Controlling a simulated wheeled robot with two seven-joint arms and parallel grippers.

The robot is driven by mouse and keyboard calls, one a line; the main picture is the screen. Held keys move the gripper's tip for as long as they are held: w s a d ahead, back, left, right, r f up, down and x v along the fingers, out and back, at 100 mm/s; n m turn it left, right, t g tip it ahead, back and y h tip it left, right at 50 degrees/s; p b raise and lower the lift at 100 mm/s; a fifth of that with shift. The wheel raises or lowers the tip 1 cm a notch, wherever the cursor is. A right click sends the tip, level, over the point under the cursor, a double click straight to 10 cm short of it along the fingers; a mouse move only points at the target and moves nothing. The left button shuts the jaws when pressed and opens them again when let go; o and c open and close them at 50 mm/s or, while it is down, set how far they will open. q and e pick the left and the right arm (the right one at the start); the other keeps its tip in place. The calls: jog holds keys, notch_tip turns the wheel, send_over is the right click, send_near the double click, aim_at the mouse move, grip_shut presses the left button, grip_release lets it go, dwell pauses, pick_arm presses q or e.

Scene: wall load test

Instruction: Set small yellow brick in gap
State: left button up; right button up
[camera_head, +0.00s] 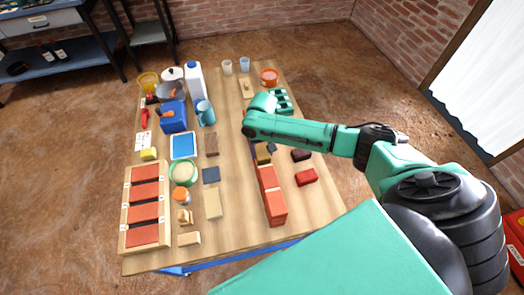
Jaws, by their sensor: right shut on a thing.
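My right arm reaches in from the right over the table, and its right gripper (263,153) points down at the far end of a row of bricks. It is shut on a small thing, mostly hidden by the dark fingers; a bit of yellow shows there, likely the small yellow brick. The row of orange-red bricks (272,208) runs toward the near edge, just below the gripper. I cannot make out the gap, as the arm and gripper cover that part. A yellow block (148,153) also lies on the left of the table. My left gripper is not in view.
A tray of red bricks (145,211) lies at the table's near left. A red block (306,177) and a dark block (301,155) lie right of the row. A blue box (173,117), white bottle (194,82) and cups stand farther back. Bare wood (237,180) lies left of the row.

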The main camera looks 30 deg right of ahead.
jog(key=shift+f, duration=0.25)
dwell(0.7)
jog(key=o, duration=1.3)
notch_tip(320, 180, up, 8)
jog(key=p, duration=0.9)
jog(key=shift+p, duration=0.3)
jog(key=shift+s+f, duration=0.1)
